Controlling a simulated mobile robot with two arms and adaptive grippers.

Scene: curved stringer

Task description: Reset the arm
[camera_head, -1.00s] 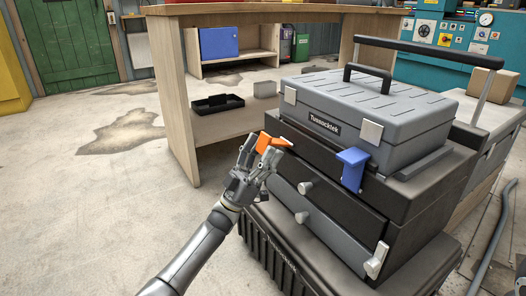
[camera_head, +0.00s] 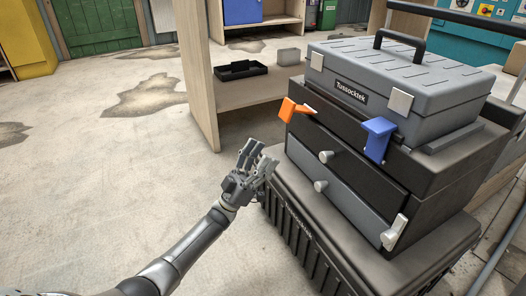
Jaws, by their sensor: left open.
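My left gripper (camera_head: 255,163) is open and empty, at the end of my left arm coming in from the lower left. It hangs over the floor beside the left side of the dark tool chest, below and left of the orange part (camera_head: 293,109). The orange part sits at the chest's upper left corner, apart from my gripper. A blue part (camera_head: 377,137) sits on the chest's upper front edge. The grey toolbox (camera_head: 398,78) marked "Tussocktek" is on top, closed, with its black handle up. My right gripper is not in view.
The tool chest (camera_head: 345,158), with knobs and a white latch, stands on a ribbed black base (camera_head: 303,227). A wooden bench (camera_head: 202,75) with a black tray (camera_head: 240,70) on its low shelf stands behind. The concrete floor (camera_head: 90,190) at left is clear.

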